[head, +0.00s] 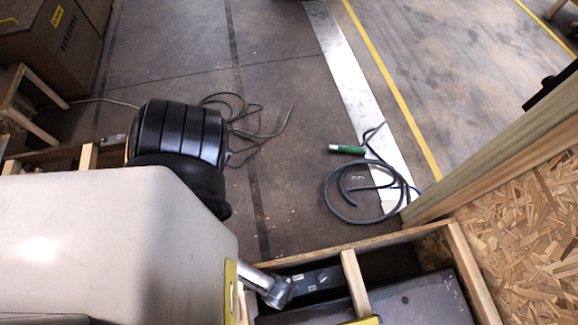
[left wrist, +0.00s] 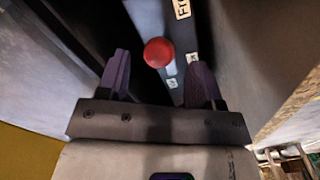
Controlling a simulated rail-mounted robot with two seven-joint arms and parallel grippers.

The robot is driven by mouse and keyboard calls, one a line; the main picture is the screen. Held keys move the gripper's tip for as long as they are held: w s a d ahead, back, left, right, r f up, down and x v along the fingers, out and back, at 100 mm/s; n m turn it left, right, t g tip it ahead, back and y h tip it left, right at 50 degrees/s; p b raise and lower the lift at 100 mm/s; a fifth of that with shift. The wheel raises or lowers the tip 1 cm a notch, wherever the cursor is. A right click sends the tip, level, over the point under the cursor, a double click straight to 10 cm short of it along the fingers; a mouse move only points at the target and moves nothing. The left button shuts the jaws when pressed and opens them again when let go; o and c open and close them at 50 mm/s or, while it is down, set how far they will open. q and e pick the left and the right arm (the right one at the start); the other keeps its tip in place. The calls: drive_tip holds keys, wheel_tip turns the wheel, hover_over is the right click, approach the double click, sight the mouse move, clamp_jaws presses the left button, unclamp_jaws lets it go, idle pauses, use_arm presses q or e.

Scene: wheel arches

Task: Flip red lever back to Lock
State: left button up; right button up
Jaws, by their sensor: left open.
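A round red knob (left wrist: 158,51), which looks like the end of the red lever, shows in the left wrist view. It lies in the gap between the two purple fingers of my left gripper (left wrist: 160,62), nearer the left finger. The fingers are spread, with no clear contact with the knob. The lever's shaft is hidden behind the knob. A dark panel strip (left wrist: 193,42) with white labels runs beside it; the text is only partly readable. In the head view I cannot make out the red lever or my left gripper. My right gripper is in neither view.
In the head view, a wooden-framed crate (head: 349,282) holding grey metal parts stands at the bottom. A chipboard panel (head: 530,220) rises at the right. A coiled cable (head: 345,217) lies on the floor. The floor in the upper middle is mostly clear.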

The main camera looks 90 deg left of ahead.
use_arm(q)
drive_tip(key=shift+f+b, duration=1)
drive_tip(key=shift+f, duration=1.25)
drive_tip(key=shift+c, duration=0.4)
drive_tip(key=c, duration=0.6)
clamp_jaws()
